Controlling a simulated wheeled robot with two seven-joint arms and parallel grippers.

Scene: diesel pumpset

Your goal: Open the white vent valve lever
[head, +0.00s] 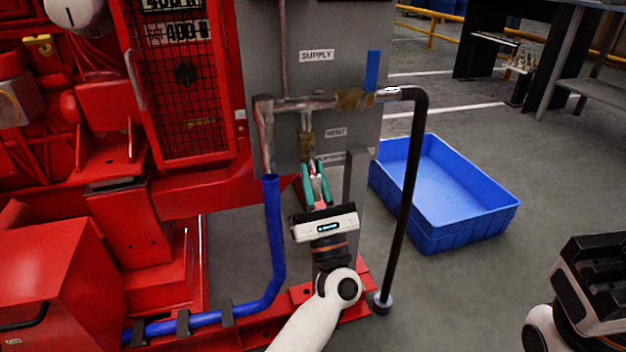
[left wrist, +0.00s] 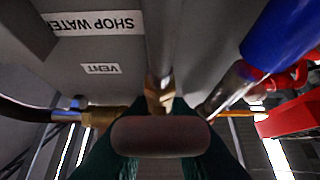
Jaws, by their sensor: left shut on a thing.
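The white vent valve lever (left wrist: 160,136) shows in the left wrist view as a pale rounded bar end, close to the camera and in front of the brass vent valve (left wrist: 158,95). In the head view the brass vent valve (head: 306,140) hangs below the pipe tee, left of the VENT label (head: 336,132). My left gripper (head: 315,178), with green fingers, is just below that valve and shut on the lever. The fingers hide most of the lever there. My right gripper (head: 598,272) is dark, at the lower right, far from the valve; its jaw opening is unclear.
A blue-handled supply valve (head: 372,70) sits at the upper right of the pipework. A black hose (head: 410,190) drops to the floor right of my left arm. A blue hose (head: 274,235) runs down on the left. A blue crate (head: 465,228) stands on the floor.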

